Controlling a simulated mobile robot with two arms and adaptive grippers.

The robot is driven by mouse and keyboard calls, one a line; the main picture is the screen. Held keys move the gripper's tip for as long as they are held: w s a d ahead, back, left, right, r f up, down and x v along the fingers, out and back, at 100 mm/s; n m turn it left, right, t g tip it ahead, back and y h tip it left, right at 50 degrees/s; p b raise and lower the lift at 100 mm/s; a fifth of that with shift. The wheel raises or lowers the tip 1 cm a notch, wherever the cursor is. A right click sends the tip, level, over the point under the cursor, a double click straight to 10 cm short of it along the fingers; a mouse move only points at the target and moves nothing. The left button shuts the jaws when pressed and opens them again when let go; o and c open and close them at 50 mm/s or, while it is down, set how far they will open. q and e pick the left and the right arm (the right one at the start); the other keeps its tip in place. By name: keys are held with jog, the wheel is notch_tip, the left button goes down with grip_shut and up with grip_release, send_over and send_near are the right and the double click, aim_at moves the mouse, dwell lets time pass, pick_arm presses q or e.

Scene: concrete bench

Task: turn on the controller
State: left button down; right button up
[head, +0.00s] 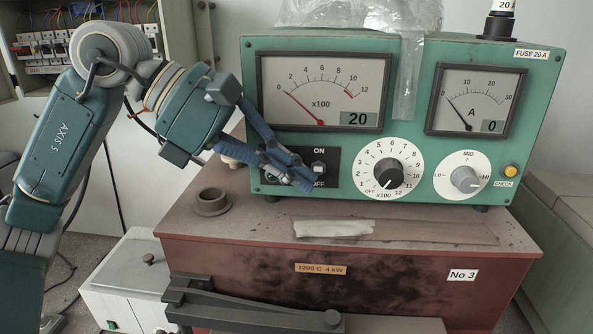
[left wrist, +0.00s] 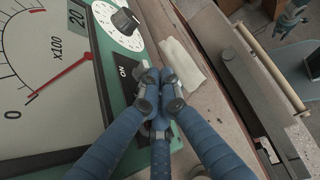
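The green controller (head: 415,133) stands on the furnace top. Its black ON/OFF switch plate (head: 333,160) is at lower left, with a small toggle (head: 318,169) between the ON and OFF labels. I cannot tell which way the toggle leans. My left gripper (head: 307,184) has its blue fingers drawn together just below and left of the toggle, close to the panel. In the left wrist view its fingertips (left wrist: 160,95) meet over the lower part of the plate (left wrist: 127,80) and hide the toggle. A teal part, probably my right gripper (left wrist: 290,20), shows small at upper right.
The black knob (head: 388,175) points near OFF, and a grey knob (head: 465,180) and yellow lamp (head: 510,170) sit to its right. The furnace (head: 400,275) bears a white strip (head: 333,228) and a round port (head: 212,202). A dark bar (head: 250,308) crosses its front.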

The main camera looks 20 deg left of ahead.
pick_arm(q)
jog(key=shift+w+r, duration=0.1)
jog(key=shift+r, duration=0.55)
jog(key=shift+a+r, duration=0.2)
jog(key=shift+a, duration=0.05)
jog(key=f+v, duration=0.1)
jog(key=v, duration=0.9)
jog(key=shift+s+a+r, duration=0.3)
jog(key=shift+s+a, duration=0.15)
jog(key=shift+a, duration=0.05)
